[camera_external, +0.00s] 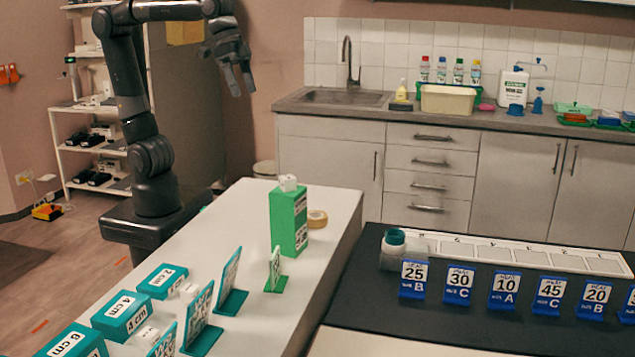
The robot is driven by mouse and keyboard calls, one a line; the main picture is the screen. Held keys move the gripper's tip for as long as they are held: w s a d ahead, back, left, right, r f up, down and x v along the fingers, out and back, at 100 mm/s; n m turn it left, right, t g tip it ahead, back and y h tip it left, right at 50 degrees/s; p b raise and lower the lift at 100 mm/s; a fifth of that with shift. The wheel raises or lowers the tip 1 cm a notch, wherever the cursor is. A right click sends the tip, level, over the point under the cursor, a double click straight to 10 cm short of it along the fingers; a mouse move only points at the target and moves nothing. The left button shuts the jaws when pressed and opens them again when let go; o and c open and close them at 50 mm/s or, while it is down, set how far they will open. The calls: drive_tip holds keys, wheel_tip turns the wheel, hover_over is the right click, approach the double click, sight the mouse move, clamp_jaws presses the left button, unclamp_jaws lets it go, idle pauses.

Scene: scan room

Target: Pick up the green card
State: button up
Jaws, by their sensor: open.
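A small green card (275,269) stands upright on its green foot on the white table. It is seen nearly edge-on, with a pale printed face. It stands just in front of a tall green box (287,222), apart from my gripper. My gripper (243,92) is open and empty. It hangs with its fingers pointing down, high up and farther back, above and behind the table's far end in the picture.
Several teal cards (229,284) and teal boxes (162,282) stand left of the green card. A tape roll (317,218) lies by the green box. Blue number cards (458,284) line a dark table at right. The white table's far left part is clear.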

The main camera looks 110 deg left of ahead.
drive_tip(key=w+d+r+g, duration=0.1)
drive_tip(key=w+d, duration=0.5)
drive_tip(key=w, duration=0.2)
drive_tip(key=g+y, duration=0.1)
drive_tip(key=g, duration=0.2)
hover_over(276, 283)
drive_tip(key=a, duration=0.2)
wheel_tip(276, 283, down, 8)
drive_tip(key=shift+n, duration=0.4)
wheel_tip(276, 283, down, 18)
drive_tip(key=shift+s, duration=0.1)
drive_tip(key=shift+s+d+f, duration=0.1)
drive_tip(key=shift+d+f, duration=0.15)
drive_tip(key=shift+f, duration=1.3)
drive_tip(key=shift+d+f, duration=0.2)
drive_tip(key=shift+f, duration=1.3)
drive_tip(key=c, duration=1)
drive_tip(key=shift+c, duration=0.2)
